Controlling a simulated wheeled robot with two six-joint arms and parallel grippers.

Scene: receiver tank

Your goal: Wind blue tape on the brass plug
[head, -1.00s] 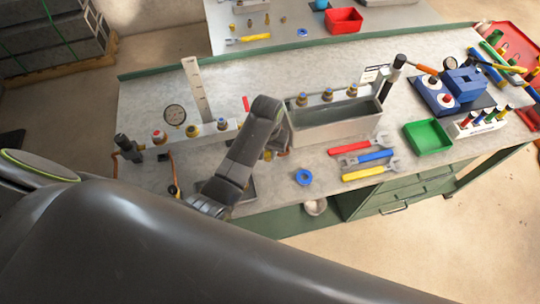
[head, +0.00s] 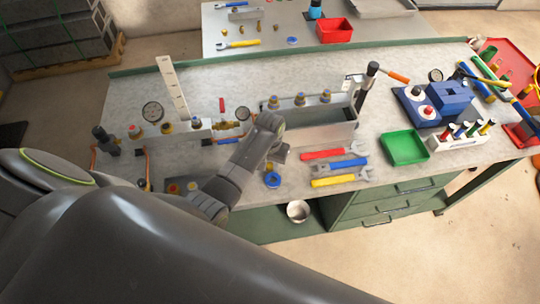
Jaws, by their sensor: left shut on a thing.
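My left gripper (head: 276,152) hangs over the front part of the workbench, just behind the tape. It is shut on a small brass-coloured piece, seemingly the brass plug, mostly hidden by the jaws and wrist. The roll of blue tape (head: 272,181) lies flat near the bench's front edge, apart from the gripper as far as I can tell. The grey receiver tank (head: 322,135) stands just right of and behind the gripper, with several brass fittings with blue bands along its back. My right gripper is out of view.
Wrenches in red (head: 322,154), blue and yellow lie right of the tape. A green tray (head: 405,148) is farther right. A brass valve (head: 228,125) and gauge (head: 153,111) stand left of the tank. A pot (head: 298,211) sits below the bench edge.

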